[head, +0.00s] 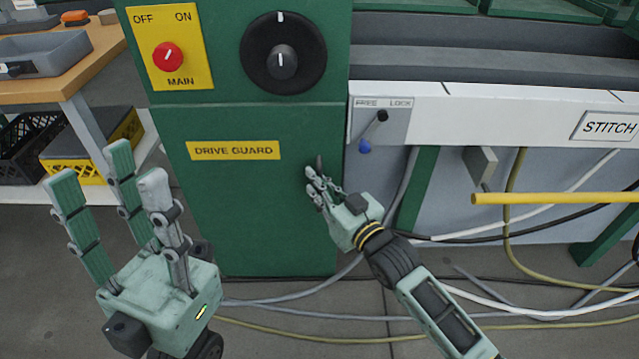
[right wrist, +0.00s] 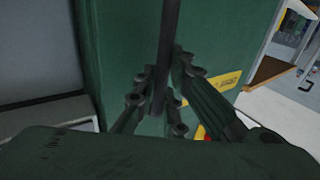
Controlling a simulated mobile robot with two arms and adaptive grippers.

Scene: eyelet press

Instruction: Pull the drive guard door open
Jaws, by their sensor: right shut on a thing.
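The drive guard door (head: 240,220) is a green panel on the front of the green machine cabinet, with a yellow DRIVE GUARD label (head: 234,150). It looks closed, flush with the cabinet. A dark upright handle (head: 319,163) sits near its right edge and also shows in the right wrist view (right wrist: 168,50). My right gripper (head: 322,188) is at the handle, with its fingers shut around it; they partly hide it. In the right wrist view the fingers (right wrist: 160,105) are on both sides of the dark bar. My left gripper (head: 112,185) is open and empty, left of the door.
Above the door are the yellow OFF/ON main switch (head: 172,50) and a black dial (head: 283,52). A FREE/LOCK lever (head: 374,130) is to the right, and a yellow bar (head: 550,198) farther right. Cables lie on the floor. A workbench (head: 75,75) with crates stands left.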

